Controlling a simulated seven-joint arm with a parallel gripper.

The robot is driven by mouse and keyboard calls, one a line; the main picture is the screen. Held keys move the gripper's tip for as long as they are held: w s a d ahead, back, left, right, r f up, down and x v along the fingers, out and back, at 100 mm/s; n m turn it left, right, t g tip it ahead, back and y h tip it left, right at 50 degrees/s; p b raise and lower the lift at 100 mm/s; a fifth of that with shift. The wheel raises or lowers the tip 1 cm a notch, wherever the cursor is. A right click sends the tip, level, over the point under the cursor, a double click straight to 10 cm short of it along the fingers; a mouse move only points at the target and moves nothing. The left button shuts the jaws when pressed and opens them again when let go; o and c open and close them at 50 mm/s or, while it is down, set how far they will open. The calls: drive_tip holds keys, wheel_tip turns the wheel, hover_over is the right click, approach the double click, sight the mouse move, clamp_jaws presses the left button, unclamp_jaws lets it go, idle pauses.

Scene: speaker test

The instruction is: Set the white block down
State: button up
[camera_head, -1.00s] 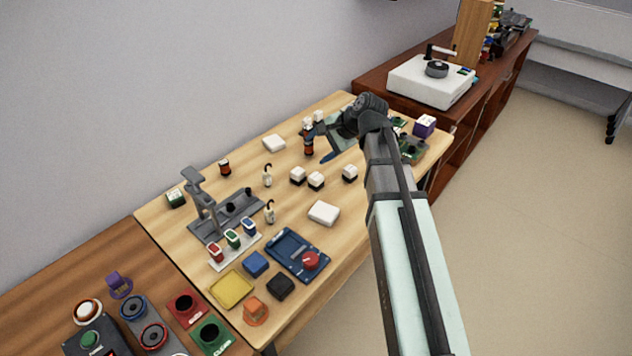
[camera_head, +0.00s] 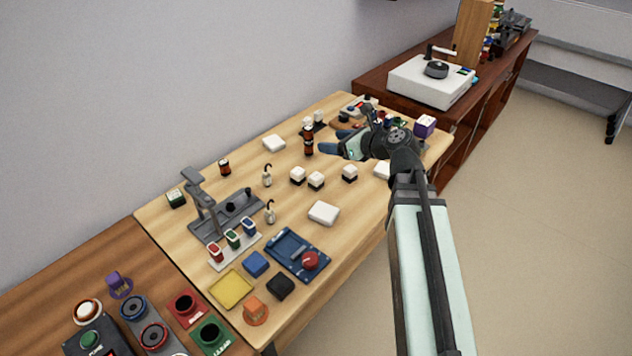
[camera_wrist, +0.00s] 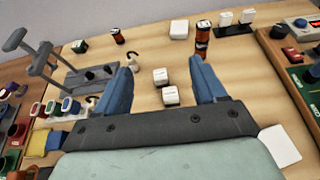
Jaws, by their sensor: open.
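Several white blocks are on the light wood table. A flat one (camera_head: 323,213) lies near the front middle, another (camera_head: 274,143) at the back, and a third (camera_head: 383,170) partly shows beside my arm. Small white cubes with dark undersides stand mid-table: one (camera_head: 298,176), one (camera_head: 316,181) and one (camera_head: 349,173). My gripper (camera_head: 340,142) is open and empty, above the table's right part. In the wrist view, two white cubes (camera_wrist: 161,76) (camera_wrist: 170,95) show between the blue fingers, lower down on the table. Which block the task means cannot be told.
A grey stand (camera_head: 205,205), a rack of coloured parts (camera_head: 234,243) and a blue tray (camera_head: 297,254) are on the left and front.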

approach(320, 180)
drive_tip(key=x, duration=0.4)
drive_tip(key=shift+w+a+f, duration=0.1)
drive_tip(key=shift+w+f, duration=0.15)
drive_tip(key=shift+x, duration=3.75)
drive_tip(key=shift+c, duration=0.2)
drive_tip(key=shift+s, duration=0.1)
drive_tip(key=c, duration=1.1)
